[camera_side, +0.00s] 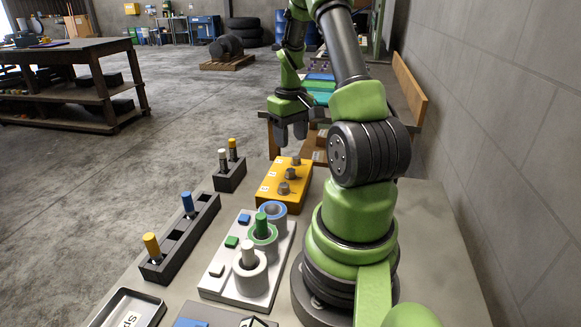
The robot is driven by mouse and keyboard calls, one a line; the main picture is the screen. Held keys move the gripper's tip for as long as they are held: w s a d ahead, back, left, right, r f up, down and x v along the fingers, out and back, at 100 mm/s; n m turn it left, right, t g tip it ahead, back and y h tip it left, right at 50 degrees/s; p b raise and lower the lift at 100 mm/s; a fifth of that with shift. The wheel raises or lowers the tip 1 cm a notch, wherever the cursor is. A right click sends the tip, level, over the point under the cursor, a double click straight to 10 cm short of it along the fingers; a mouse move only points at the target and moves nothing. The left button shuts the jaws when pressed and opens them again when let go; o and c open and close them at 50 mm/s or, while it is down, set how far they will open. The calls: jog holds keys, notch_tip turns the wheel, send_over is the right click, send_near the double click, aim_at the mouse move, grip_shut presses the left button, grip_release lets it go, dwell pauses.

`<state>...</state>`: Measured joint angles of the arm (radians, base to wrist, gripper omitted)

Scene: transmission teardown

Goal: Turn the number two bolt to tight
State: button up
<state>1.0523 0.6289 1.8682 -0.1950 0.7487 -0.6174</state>
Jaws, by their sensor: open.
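No bolt is visible between the fingers.
A white board (222,285) with grey, green and blue ring holders stands nearer. Black racks (176,251) with yellow, blue and white-topped pegs stand to the left. A dark tray (125,308) lies at the front left. A grey wall (500,110) rises on the right.

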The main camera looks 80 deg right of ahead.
aim_at(291, 170)
notch_tip(291, 170, down, 9)
jog(key=shift+r, duration=0.1)
dwell(0.3)
grip_shut()
